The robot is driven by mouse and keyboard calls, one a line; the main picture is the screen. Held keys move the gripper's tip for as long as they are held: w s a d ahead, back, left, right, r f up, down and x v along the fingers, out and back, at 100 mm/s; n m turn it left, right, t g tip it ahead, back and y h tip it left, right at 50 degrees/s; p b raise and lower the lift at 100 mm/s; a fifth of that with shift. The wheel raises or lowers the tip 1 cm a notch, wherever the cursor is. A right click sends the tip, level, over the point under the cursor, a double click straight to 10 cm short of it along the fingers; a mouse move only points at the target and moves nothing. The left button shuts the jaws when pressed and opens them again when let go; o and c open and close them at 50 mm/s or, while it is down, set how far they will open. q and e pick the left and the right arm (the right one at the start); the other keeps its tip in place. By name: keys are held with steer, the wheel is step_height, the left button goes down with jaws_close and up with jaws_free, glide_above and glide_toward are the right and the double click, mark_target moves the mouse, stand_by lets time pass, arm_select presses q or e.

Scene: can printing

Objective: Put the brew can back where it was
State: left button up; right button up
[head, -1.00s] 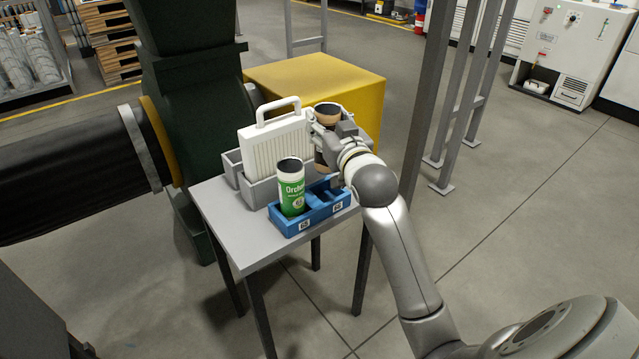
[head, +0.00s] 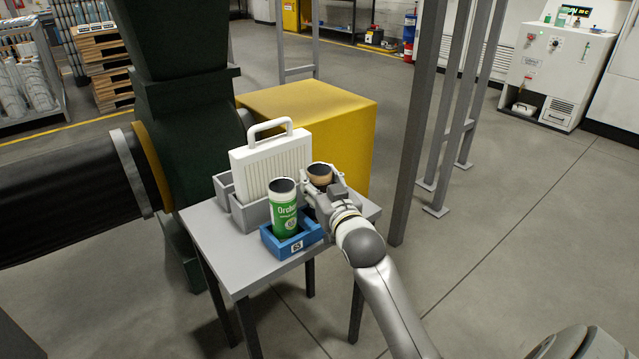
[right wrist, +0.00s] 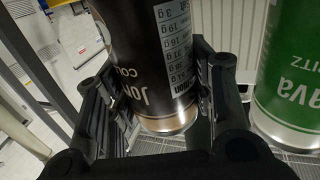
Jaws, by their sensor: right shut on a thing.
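The brew can (head: 319,176), dark brown with a tan rim, is upright in my right gripper (head: 322,194) at the right end of the blue two-slot tray (head: 271,243). In the right wrist view my right gripper (right wrist: 150,125) has its fingers on both sides of the can (right wrist: 140,60), whose lettering is upside down. The gripper hides the can's lower part and the tray's right slot, so I cannot tell if the can touches the tray. A green can (head: 284,212) stands in the left slot and also shows in the wrist view (right wrist: 290,85). My left gripper is out of view.
The tray is on a small grey table (head: 228,262). Behind it are grey bins (head: 243,212) with a white pleated filter (head: 268,165). A yellow block (head: 340,125) stands behind the table, and a grey post (head: 415,150) stands to its right.

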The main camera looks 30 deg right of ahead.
steer(key=o, duration=0.7)
steer(key=shift+o, duration=0.2)
steer(key=shift+r, duration=0.15)
steer(key=p+v, duration=0.1)
steer(key=v, duration=1)
steer(key=s+a+f+n+g+y, duration=0.1)
steer(key=s+a+f+g, duration=0.1)
steer(key=f, duration=0.6)
steer(key=s+a+f+g+y, duration=0.1)
steer(key=s+a+f+g, duration=0.15)
steer(key=f, duration=0.55)
steer(key=s+a+f+n+g+y, duration=0.1)
steer(key=a+f+g, duration=0.2)
steer(key=f, duration=0.6)
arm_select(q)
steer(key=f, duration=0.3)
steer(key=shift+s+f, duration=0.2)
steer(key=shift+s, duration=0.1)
arm_select(e)
steer(key=s+a+f+n+g, duration=0.1)
steer(key=s+a+f+g, duration=0.2)
steer(key=s+f, duration=0.5)
steer(key=s+a+f+n+g+y, duration=0.1)
steer(key=s+a+f+g, duration=0.3)
steer(key=s+f, duration=0.5)
steer(key=shift+s+a+f+n+y, duration=0.2)
steer(key=shift+f+n+y, duration=0.1)
steer(key=shift+f+n, duration=0.25)
